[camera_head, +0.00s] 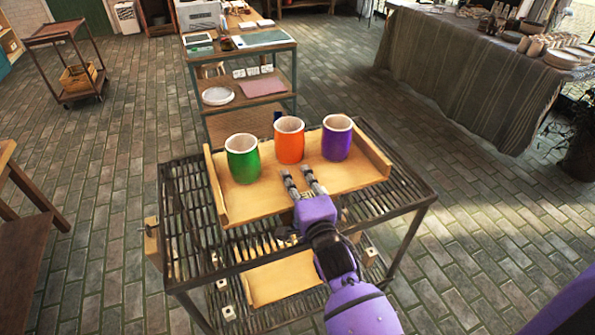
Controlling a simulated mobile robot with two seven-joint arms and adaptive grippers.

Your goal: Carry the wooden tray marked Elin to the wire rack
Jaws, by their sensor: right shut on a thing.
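A wooden tray (245,202) with raised ends lies on the dark wire rack (410,195), on its top level. Three cups stand on the tray: a green one (243,163), an orange one (289,143) and a purple one (336,141). My right gripper (305,182) is at the tray's near edge, right of its middle, shut on the tray. Its fingers show above the tray floor, in front of the orange and purple cups. No Elin marking is readable. My left gripper is not in view.
A lower wooden tray (282,280) sits beneath the rack's top. Behind stands a shelf unit (245,47) with a white plate (217,96) and a pink sheet (263,87). A cloth-covered table (470,75) is at back right, a wooden cart (75,65) at back left. Brick floor lies open between.

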